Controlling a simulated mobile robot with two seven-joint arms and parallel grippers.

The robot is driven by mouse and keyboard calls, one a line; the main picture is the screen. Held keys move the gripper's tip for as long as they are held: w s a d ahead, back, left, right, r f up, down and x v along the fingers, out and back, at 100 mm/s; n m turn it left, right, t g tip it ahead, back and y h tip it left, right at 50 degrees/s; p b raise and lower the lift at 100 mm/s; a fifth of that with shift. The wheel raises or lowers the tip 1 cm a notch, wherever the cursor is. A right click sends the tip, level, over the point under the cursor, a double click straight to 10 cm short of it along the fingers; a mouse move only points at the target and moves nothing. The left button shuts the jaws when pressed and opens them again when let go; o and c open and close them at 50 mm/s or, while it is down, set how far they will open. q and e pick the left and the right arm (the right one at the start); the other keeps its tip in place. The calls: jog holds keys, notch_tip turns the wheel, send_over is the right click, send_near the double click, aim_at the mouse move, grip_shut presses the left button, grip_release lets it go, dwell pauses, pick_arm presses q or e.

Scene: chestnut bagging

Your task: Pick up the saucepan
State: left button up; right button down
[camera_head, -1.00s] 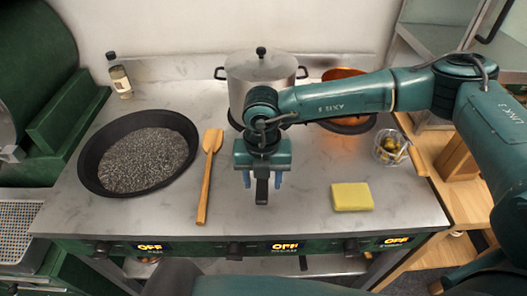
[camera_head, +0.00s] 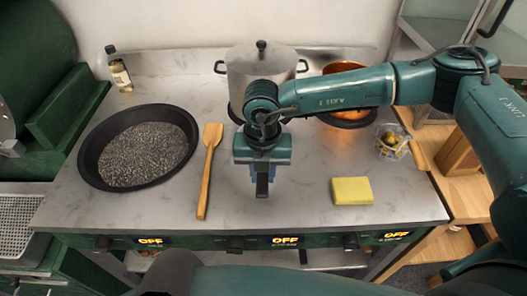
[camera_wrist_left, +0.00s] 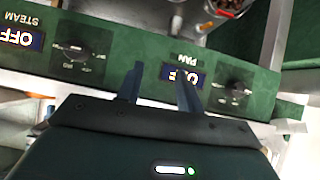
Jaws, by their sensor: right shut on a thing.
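A steel pot (camera_head: 250,82) with a lid and two side handles stands at the back of the worktop; it is the likeliest saucepan. My right gripper (camera_head: 262,188) is in front of it, pointing down, its blue fingers shut on a dark upright handle-like piece (camera_head: 262,186). My gripper and arm hide where this piece joins, so I cannot tell whether it belongs to the pot. A copper pan (camera_head: 345,68) sits at the back right, partly behind my right arm. In the left wrist view my left gripper (camera_wrist_left: 160,88) is open and empty in front of the control panel.
A wide black pan (camera_head: 92,170) of dark grains is at left, with a wooden spatula (camera_head: 209,165) beside it. A yellow sponge (camera_head: 352,191) and a glass bowl (camera_head: 391,142) are at right. A bottle (camera_head: 119,70) stands at back left. The panel (camera_head: 200,243) edges the front.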

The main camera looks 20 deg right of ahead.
jog(key=shift+w+r, duration=0.1)
notch_tip(320, 180, up, 10)
jog(key=shift+b, duration=0.85)
jog(key=n, duration=0.3)
jog(key=d+n, duration=0.1)
jog(key=n, duration=0.1)
jog(key=shift+s+f, duration=0.2)
jog(key=shift+f, duration=0.1)
jog(key=s+d+f+n, duration=0.1)
jog(key=d+f+n, duration=0.1)
jog(key=n, duration=1.5)
jog(key=s+d+f+n+p, duration=0.1)
jog(key=d+n, duration=0.3)
jog(key=n, duration=1.3)
jog(key=shift+s+f+n, duration=0.4)
jog(key=shift+s, duration=0.4)
